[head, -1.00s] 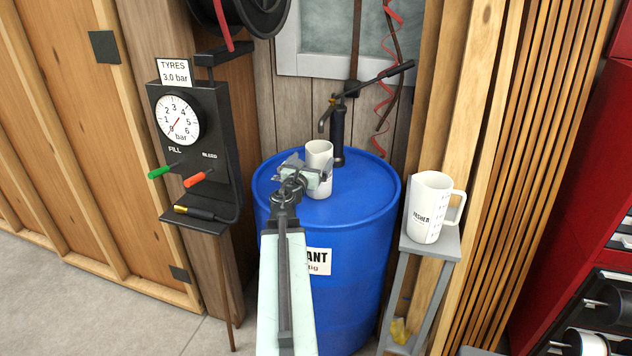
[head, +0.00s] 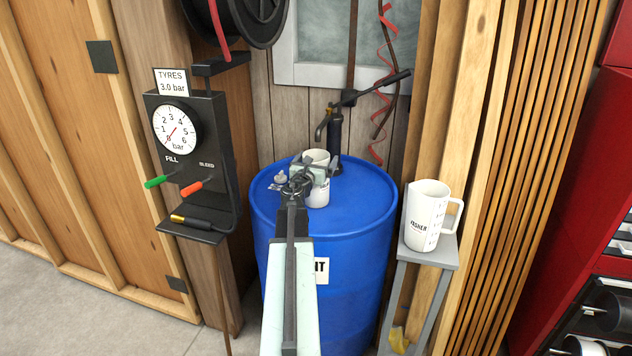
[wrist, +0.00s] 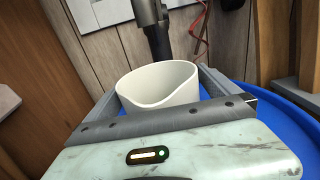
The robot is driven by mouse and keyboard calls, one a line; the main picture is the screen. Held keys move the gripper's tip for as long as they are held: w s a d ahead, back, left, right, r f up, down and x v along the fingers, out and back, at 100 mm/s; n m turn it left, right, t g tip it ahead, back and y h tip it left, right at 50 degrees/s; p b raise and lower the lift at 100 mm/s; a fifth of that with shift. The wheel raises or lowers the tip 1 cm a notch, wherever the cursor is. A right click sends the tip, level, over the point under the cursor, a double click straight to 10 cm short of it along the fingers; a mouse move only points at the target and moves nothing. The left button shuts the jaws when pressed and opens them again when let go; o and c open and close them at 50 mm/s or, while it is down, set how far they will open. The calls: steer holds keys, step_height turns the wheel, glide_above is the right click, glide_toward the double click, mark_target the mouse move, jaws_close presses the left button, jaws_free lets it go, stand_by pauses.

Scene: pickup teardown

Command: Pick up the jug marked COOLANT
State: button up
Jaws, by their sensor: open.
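A white jug (head: 319,198) stands upright on top of a blue drum (head: 356,215). My gripper (head: 304,176) hides part of it, and no marking on it can be read. My gripper is open. In the wrist view its fingers lie to the left and right of the white jug (wrist: 152,86), whose rim shows just beyond the palm; I cannot tell whether either finger touches it. A second white jug (head: 425,212) with a handle on its right and dark lettering, seemingly WASHER, stands on a grey stand (head: 440,250), clear of my gripper.
A black hand pump (head: 335,135) rises from the drum's back, close behind the jug. A tyre gauge panel (head: 190,140) with green and orange levers stands left. Timber strips (head: 530,150) and a red cabinet (head: 575,190) are at right. The drum's label (head: 321,270) is mostly hidden by my arm.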

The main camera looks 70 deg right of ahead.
steer(key=c, duration=2)
steer(key=shift+r, duration=0.1)
